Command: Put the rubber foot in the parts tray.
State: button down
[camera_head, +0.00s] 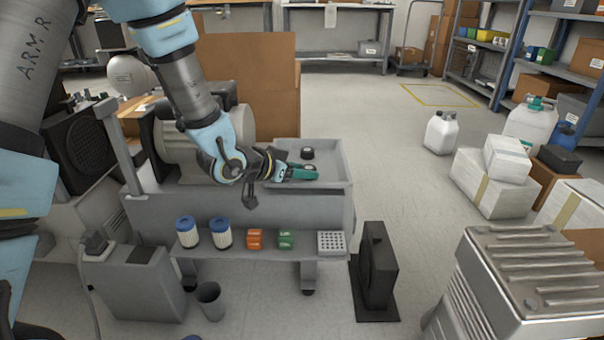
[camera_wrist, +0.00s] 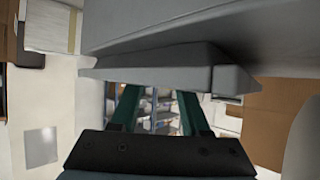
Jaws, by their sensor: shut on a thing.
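The parts tray (camera_head: 340,172) is a shallow grey tray on top of the grey compressor unit, at its right end. My gripper (camera_head: 316,174) has teal fingers and reaches from the left over the tray, with its tips low inside the rim. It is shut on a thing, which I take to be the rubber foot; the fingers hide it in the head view. In the wrist view the teal fingers stand apart, and a grey edge hides their tips and what they hold. A small round black piece (camera_head: 307,153) lies in the tray just behind the fingers.
A front ledge below the tray holds two blue-topped filters (camera_head: 204,233), an orange part (camera_head: 255,238), a green part (camera_head: 286,239) and a white perforated block (camera_head: 331,242). A black panel (camera_head: 377,265) stands right of the unit.

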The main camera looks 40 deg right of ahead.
jog(key=shift+f, duration=0.1)
jog(key=c, duration=0.7)
grip_release()
